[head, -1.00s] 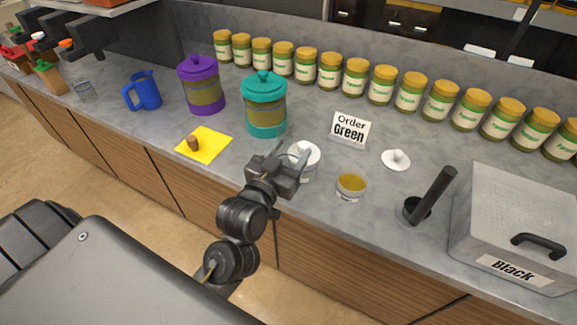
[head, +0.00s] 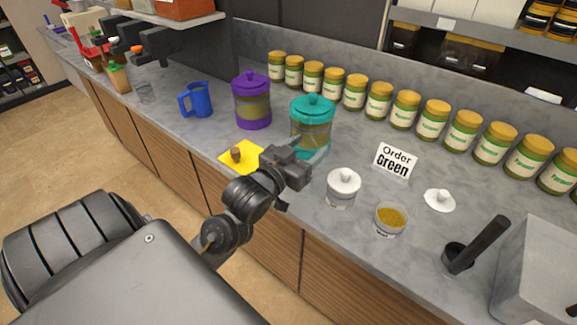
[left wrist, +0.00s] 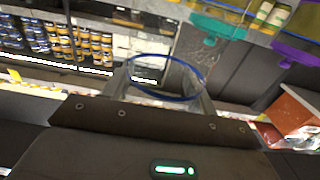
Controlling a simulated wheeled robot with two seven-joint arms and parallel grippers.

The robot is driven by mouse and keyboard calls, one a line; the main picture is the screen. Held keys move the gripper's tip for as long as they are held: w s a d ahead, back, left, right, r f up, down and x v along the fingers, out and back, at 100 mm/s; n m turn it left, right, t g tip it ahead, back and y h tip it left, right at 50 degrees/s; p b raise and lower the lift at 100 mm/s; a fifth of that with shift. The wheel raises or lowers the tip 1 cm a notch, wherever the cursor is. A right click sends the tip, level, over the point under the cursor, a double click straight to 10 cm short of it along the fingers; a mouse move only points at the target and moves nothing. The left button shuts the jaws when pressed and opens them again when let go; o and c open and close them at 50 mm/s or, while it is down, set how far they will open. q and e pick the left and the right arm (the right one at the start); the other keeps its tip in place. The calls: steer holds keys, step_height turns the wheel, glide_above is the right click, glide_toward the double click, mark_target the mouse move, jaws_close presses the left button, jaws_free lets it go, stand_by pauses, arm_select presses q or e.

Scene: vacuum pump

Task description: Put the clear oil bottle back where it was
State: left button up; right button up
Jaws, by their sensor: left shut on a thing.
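In the left wrist view a clear, see-through vessel with a blue rim (left wrist: 150,88) is held at my left gripper; I take it to be the clear oil bottle. In the head view my left gripper (head: 300,165) is shut, just in front of the teal canister (head: 312,120). The bottle cannot be made out clearly in the head view. My right gripper is not in view.
A purple canister (head: 251,103), a blue jug (head: 196,101) and a yellow sheet (head: 229,154) lie to the left. Yellow-lidded jars (head: 433,124) line the back.

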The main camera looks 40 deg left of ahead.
arm_select(q)
steer(key=w+a+f+p, duration=0.2)
steer(key=w+a+f, duration=0.1)
steer(key=a+f, duration=0.4)
steer(key=shift+w+a+f, duration=0.15)
steer(key=shift+w+a, duration=0.15)
steer(key=shift+a, duration=0.15)
steer(key=f, duration=0.1)
steer(key=f+p, duration=0.1)
steer(key=f, duration=0.1)
steer(key=shift+a+f, duration=0.2)
steer(key=shift+f, duration=0.05)
steer(key=shift+f, duration=0.1)
steer(key=o, duration=1.2)
steer(key=shift+f, duration=0.1)
